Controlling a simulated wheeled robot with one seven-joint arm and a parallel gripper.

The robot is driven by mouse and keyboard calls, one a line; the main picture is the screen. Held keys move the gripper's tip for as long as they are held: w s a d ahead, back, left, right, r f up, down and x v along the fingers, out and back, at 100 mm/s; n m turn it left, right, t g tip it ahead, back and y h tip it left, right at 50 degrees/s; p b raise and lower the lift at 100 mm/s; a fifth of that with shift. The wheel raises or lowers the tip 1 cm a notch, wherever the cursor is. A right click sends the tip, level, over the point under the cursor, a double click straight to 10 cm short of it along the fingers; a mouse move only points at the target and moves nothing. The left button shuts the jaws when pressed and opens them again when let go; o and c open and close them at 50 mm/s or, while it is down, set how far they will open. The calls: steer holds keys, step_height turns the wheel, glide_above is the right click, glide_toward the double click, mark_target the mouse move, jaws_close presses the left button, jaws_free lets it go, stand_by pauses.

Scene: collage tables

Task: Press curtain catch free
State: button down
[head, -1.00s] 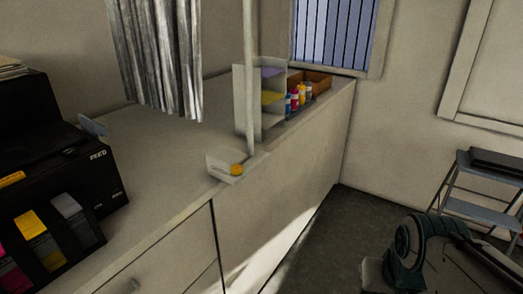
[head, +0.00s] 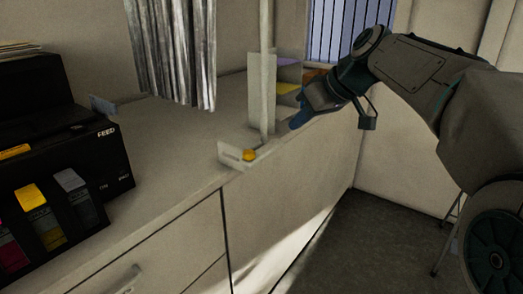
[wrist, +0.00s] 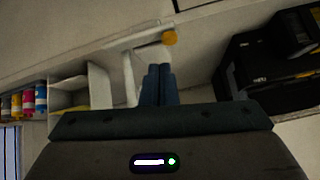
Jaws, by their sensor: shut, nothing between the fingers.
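The curtain catch is an orange-yellow button (head: 249,155) on a pale bracket (head: 231,153) at the counter's front edge, by the foot of an upright post (head: 266,70). The button also shows in the wrist view (wrist: 169,38), just beyond the fingertips. The grey pleated curtain (head: 178,55) hangs left of the post, above the counter. My gripper (head: 296,123) is shut and empty, its blue fingers side by side in the wrist view (wrist: 158,72). It is to the right of the button and apart from it.
A black printer (head: 70,150) with coloured cartridges stands on the counter at left. A shelf divider (head: 288,88) stands behind my gripper, and several small bottles (wrist: 28,100) show in the wrist view. The counter (head: 165,135) between printer and post is mostly clear.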

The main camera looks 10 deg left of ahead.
steer(key=a, duration=0.1)
steer(key=w+a+r+n, duration=0.1)
steer(key=a+r+n+y, duration=0.1)
steer(key=shift+w+a, duration=0.3)
steer(key=shift+w, duration=0.05)
steer(key=shift+a, duration=0.1)
glide_above(249, 150)
steer(key=s+d, duration=0.1)
steer(key=d, duration=0.2)
step_height(249, 150, down, 6)
steer(key=f, duration=0.3)
steer(key=f+b, duration=0.1)
steer(key=shift+a+f, duration=0.35)
steer(key=shift+d+f+b, duration=0.1)
steer(key=shift+f+b, duration=0.1)
steer(key=shift+b, duration=0.3)
